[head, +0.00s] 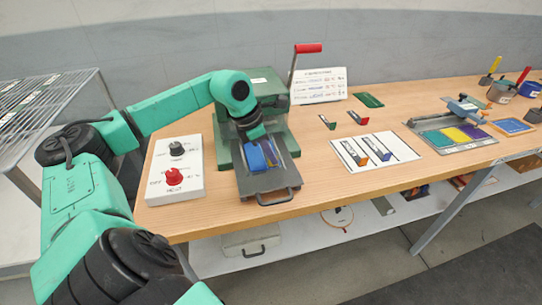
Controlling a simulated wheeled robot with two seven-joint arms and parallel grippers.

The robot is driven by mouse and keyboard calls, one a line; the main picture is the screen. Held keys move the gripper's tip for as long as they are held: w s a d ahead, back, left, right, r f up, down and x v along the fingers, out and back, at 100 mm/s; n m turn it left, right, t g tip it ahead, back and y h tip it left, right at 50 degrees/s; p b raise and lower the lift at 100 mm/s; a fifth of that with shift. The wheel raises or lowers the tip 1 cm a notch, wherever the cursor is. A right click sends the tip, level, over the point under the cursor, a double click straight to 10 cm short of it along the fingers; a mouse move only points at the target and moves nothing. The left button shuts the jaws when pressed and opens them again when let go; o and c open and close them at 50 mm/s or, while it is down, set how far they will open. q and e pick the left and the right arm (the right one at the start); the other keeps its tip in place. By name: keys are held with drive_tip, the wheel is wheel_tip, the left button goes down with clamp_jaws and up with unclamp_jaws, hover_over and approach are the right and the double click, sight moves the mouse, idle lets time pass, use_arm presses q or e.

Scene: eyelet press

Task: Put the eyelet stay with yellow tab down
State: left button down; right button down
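My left arm reaches over the table to the green press (262,95). My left gripper (262,142) is above the press's grey sliding tray (268,184), and I cannot tell whether its fingers are open or shut. A blue block (258,159) sits on the tray just below the gripper. No yellow tab can be made out clearly; the stay with it may be hidden at the gripper. A white mat (405,151) holds dark stays with an orange tab (361,160) and a blue tab (385,156). My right gripper is not in view.
Two more stays, with a green tab (332,126) and a red tab (363,121), lie behind the mat. A control box (160,187) with a red knob stands left of the press. A tray of coloured pads (455,148) lies to the right. Wood between press and mat is clear.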

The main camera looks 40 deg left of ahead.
use_arm(q)
drive_tip(key=shift+f, duration=0.1)
drive_tip(key=c, duration=1)
unclamp_jaws()
drive_tip(key=shift+c, duration=0.2)
drive_tip(key=shift+r, duration=0.4)
drive_tip(key=b+v, duration=0.1)
drive_tip(key=v, duration=1)
drive_tip(key=shift+r, duration=0.3)
